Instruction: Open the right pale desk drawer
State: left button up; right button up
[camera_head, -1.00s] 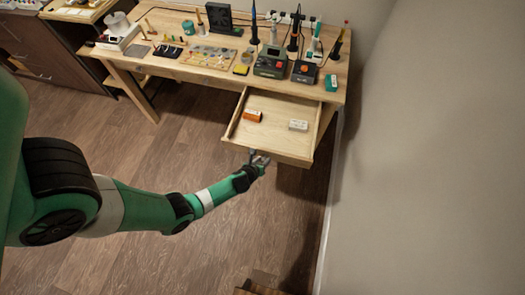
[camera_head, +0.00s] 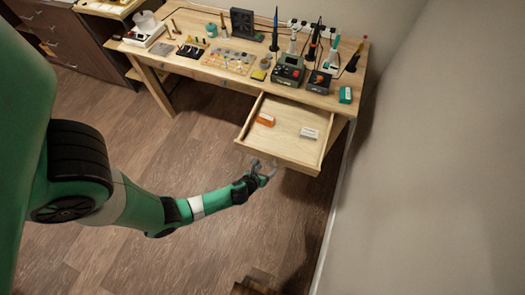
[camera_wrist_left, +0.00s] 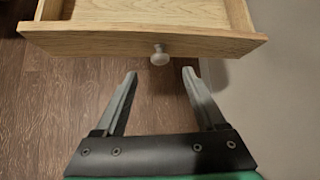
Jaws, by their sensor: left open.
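The pale wooden desk drawer (camera_head: 298,128) is pulled out from the right side of the desk in the head view. An orange box (camera_head: 265,120) and a white box (camera_head: 309,133) lie inside it. My left gripper (camera_head: 266,168) is in front of the drawer's front panel, open and empty. In the left wrist view the drawer front (camera_wrist_left: 140,43) spans the top, with a round grey knob (camera_wrist_left: 160,56). The open fingers (camera_wrist_left: 160,80) point toward the knob, which is beyond their tips and not between them. My right gripper is not in view.
The desk top (camera_head: 190,62) carries several tools, a soldering station (camera_head: 288,73) and small parts. A bare wall (camera_head: 430,150) stands close on the right. A dark cabinet (camera_head: 62,35) is at the far left.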

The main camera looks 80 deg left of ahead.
pick_arm(q)
jog(key=p+v, duration=0.1)
jog(key=v, duration=0.3)
jog(key=shift+s+r, duration=0.1)
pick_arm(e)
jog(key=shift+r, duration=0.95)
